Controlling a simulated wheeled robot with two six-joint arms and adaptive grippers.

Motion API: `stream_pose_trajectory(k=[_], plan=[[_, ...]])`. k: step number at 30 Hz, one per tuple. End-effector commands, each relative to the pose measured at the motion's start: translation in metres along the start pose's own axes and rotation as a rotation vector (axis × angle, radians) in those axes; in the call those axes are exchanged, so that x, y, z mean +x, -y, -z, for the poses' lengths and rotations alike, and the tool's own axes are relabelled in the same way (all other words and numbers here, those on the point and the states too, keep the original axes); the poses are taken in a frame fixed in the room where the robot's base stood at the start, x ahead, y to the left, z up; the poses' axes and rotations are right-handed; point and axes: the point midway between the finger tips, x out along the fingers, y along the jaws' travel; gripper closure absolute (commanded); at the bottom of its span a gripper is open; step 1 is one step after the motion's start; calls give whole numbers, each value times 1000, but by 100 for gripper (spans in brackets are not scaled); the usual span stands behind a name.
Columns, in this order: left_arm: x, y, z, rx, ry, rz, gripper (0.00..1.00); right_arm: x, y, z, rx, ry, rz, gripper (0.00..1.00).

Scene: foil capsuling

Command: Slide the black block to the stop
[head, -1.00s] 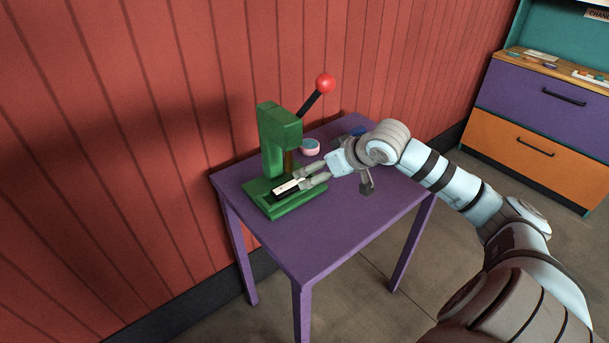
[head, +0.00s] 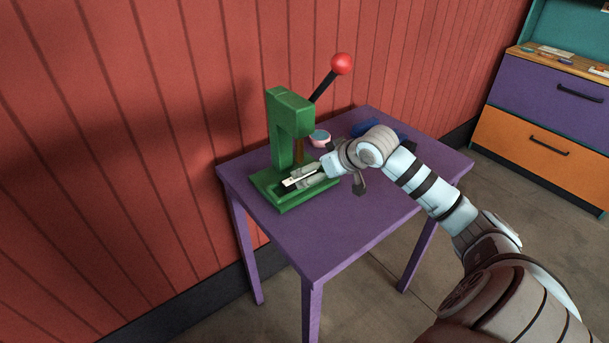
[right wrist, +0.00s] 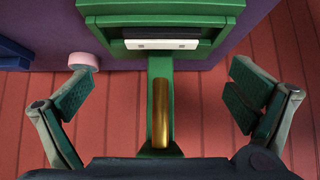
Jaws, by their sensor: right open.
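A green press (head: 290,115) stands on the purple table (head: 330,235). On its base (head: 283,206) lies a dark piece with a white strip (head: 300,180) on it; I take the dark part to be the black block, but its outline is hard to make out. In the right wrist view the white strip (right wrist: 160,44) has two small dark marks and lies across a dark recess in the green base. I cannot make out a separate stop. My left gripper is out of view.
The press has a lever with a red ball (head: 341,64) and a brass rod (right wrist: 161,112). The table's front is clear. A red plank wall (head: 130,130) stands close behind.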

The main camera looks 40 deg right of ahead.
Motion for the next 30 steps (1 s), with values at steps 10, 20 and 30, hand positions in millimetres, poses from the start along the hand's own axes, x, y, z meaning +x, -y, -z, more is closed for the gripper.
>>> stream_pose_trajectory(k=[10,20,30], plan=[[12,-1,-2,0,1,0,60,70,3,-1,2,2,5,0],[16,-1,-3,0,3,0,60,98,2,0,-3,1,3,0],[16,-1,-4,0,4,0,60,98,2,0,-3,1,2,18]])
